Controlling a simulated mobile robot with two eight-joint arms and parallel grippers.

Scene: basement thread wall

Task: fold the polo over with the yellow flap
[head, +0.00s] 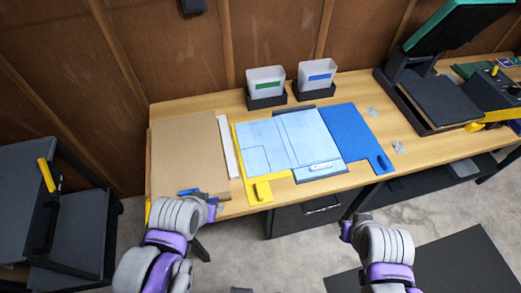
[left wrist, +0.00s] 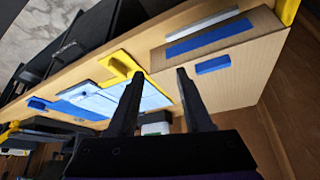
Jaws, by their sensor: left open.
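The light blue polo (head: 282,141) lies flat on the folding board, with a small white label near its front edge. The yellow flap (head: 262,191) shows as a border and front tab at the polo's left; its tab also shows in the left wrist view (left wrist: 120,66). The blue flap (head: 352,136) lies flat at the right. My left gripper (head: 207,196) is open and empty, left of the yellow tab and above the front of the cardboard; its spread fingers show in the left wrist view (left wrist: 158,74). My right gripper (head: 346,228) is in front of the table edge, its jaws unclear.
A cardboard sheet (head: 184,152) with blue strips near its front lies left of the board. Two bins (head: 265,84) (head: 317,77) stand behind it. A press with a raised green lid (head: 459,22) stands at the right. A dark cart (head: 40,175) stands at the left.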

